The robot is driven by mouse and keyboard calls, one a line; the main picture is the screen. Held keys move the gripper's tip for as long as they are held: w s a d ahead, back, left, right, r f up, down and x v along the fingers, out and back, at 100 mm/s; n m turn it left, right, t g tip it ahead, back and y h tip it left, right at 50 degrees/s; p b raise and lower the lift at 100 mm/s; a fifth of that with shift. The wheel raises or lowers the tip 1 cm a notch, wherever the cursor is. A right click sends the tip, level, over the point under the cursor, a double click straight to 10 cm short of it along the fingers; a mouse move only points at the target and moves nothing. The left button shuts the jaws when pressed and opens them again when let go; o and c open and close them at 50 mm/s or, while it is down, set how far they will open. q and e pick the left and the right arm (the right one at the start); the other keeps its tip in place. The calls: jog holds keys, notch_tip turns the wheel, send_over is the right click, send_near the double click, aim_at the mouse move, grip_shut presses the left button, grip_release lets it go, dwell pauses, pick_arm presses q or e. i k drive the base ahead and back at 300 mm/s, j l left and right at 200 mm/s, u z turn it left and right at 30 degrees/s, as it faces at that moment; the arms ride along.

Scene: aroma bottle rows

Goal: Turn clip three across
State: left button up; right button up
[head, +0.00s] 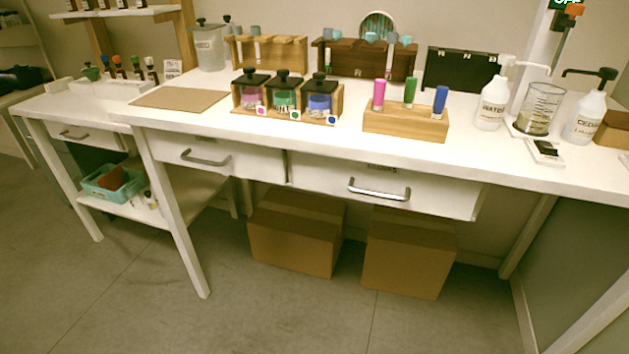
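No part is plainly marked as clip three. A light wooden rack (283,55) stands at the back of the white bench, with small grey-blue pieces (255,30) along its top. A dark wooden rack (345,60) stands to its right, with grey and teal pieces (371,37) on top. These pieces may be clips; they are too small to tell their turn or number. Neither of my grippers is in view.
Three black-lidded jars (284,97) stand in a wooden holder. A wooden block (405,123) holds pink, green and blue vials. Pump bottles (491,103) and a beaker (539,108) are at right. A brown mat (180,99) lies at left. Bare benchtop runs along the front.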

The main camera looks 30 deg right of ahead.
aim_at(406, 39)
jog(key=z, duration=1.45)
